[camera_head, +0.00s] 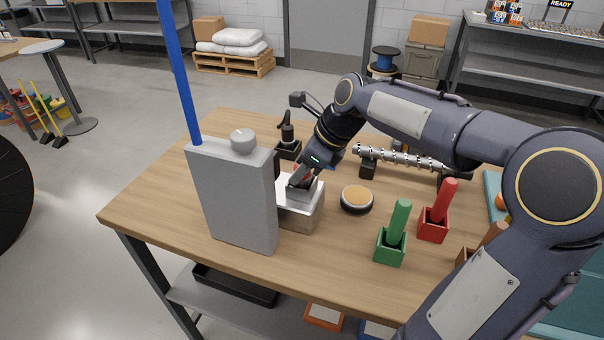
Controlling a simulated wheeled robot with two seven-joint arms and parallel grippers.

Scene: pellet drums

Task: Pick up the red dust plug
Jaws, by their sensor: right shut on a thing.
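My right gripper (302,184) reaches down over a silver metal block (300,214) near the middle of the table. It is shut on a small red thing that I take for the red dust plug (304,170). Only a sliver of red shows between the dark fingers, and the rest is hidden. I cannot tell whether the plug still touches the block. My left gripper is not in view.
A tall grey panel (235,200) with a blue pole (178,70) stands left of the block. A round tin (356,199), a green holder (390,248) and a red holder (433,225) with upright pegs stand to the right. A metal screw (400,159) lies behind. The table's left corner is clear.

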